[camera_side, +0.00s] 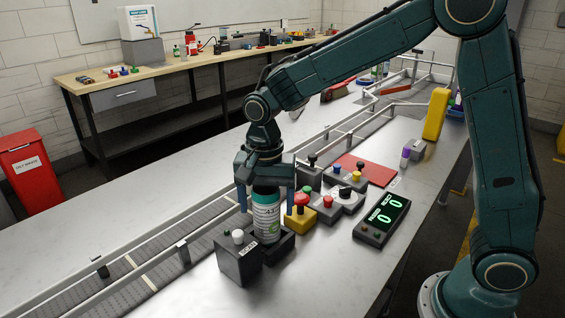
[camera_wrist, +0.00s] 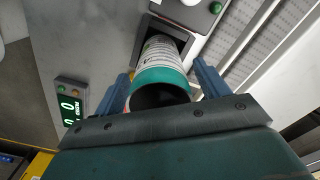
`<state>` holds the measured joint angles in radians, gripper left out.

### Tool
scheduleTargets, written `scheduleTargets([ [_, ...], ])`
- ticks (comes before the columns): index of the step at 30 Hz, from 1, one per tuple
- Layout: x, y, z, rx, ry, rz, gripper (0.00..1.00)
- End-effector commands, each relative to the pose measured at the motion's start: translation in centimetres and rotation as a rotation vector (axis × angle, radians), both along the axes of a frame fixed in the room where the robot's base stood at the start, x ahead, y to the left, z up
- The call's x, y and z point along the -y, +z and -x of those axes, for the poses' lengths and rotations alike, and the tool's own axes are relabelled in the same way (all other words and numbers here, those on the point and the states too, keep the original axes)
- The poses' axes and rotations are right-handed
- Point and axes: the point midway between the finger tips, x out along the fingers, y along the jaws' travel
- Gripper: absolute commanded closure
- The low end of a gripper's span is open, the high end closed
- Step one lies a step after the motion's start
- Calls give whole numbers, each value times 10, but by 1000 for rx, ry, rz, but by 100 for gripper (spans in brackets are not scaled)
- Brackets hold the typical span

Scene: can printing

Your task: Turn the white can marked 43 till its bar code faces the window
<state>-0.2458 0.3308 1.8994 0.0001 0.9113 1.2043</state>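The white can (camera_side: 267,215) has a green top band and the number 43. It stands upright in a dark holder (camera_side: 286,246), and it also shows in the wrist view (camera_wrist: 160,62). My gripper (camera_side: 267,205) is above it, pointing down, with one blue finger on each side. In the wrist view my gripper (camera_wrist: 163,75) is open, with a gap beside the can. Print shows on the can's side, but I cannot make out the bar code. A dark box (camera_side: 238,262) with a white knob stands against the holder at left; its window is not clearly visible.
A yellow button box (camera_side: 299,219) stands close to the can's right. Grey button boxes (camera_side: 328,212) and a display with green digits (camera_side: 382,219) are farther right. A railed conveyor (camera_side: 185,235) runs behind. The table's front left is clear.

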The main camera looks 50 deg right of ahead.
Motion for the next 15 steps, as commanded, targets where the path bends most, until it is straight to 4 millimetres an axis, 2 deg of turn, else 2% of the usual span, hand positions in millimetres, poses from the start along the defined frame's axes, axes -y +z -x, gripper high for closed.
scheduleTargets([
  [10, 0, 1, 0, 0, -1, 0, 23],
  [15, 0, 8, -1, 2, -1, 0, 23],
])
